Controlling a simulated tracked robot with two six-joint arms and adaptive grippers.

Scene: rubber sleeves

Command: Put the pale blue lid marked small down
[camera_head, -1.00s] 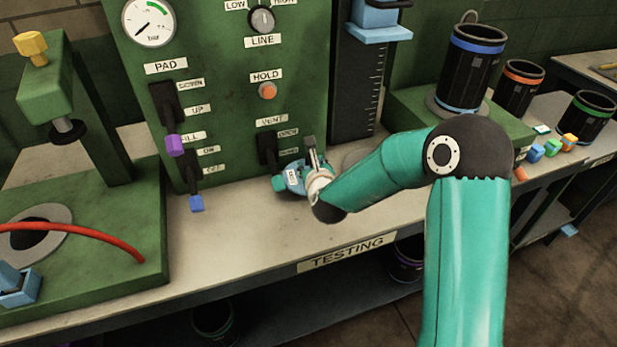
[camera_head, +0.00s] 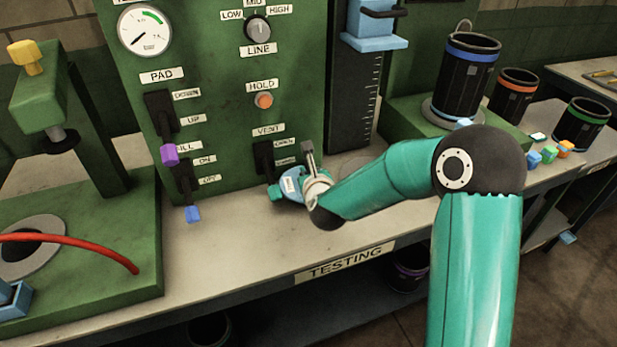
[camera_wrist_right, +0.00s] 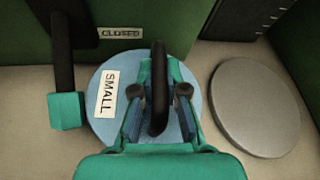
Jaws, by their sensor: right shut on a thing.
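The pale blue lid (camera_wrist_right: 125,70) is a round disc with a white label reading SMALL and a dark arched handle (camera_wrist_right: 158,90). My right gripper (camera_wrist_right: 160,100) is shut on that handle. In the head view the lid (camera_head: 289,187) is partly hidden by my right gripper (camera_head: 308,182) at the foot of the green panel, beside the vent lever. The lid looks low over the bench top; I cannot tell whether it touches it. My left gripper is not in view.
The vent lever's teal grip (camera_wrist_right: 68,110) is close to the lid's left edge. A flat grey disc (camera_wrist_right: 255,105) lies just right of the lid. The green panel (camera_head: 225,150) rises behind. The bench front (camera_head: 240,245) is clear.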

